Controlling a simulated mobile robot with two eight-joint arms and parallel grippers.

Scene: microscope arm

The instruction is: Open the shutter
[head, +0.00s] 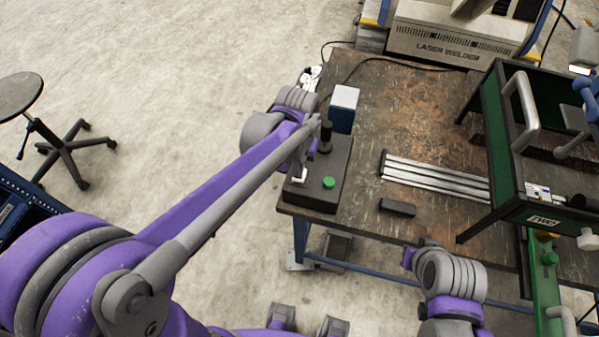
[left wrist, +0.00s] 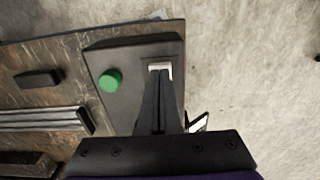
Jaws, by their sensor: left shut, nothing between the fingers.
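A dark control box (head: 330,192) stands at the near left corner of the workbench. It carries a round green button (head: 328,182) and a small white switch (head: 299,174), and both show in the left wrist view as the green button (left wrist: 110,80) and the white switch (left wrist: 160,69). I cannot read any label marking the shutter. My left gripper (left wrist: 159,84) is shut and empty, with its fingertips right at the white switch and partly covering it. I cannot tell whether they touch it. My right arm shows at the lower right in the head view, but its gripper does not.
The workbench (head: 385,100) holds a blue-and-white block (head: 343,108), a small black block (head: 398,208) and metal rails (head: 435,177). A green-framed machine (head: 500,140) stands to the right, a laser welder unit (head: 450,45) behind. A stool (head: 45,120) stands on open floor at left.

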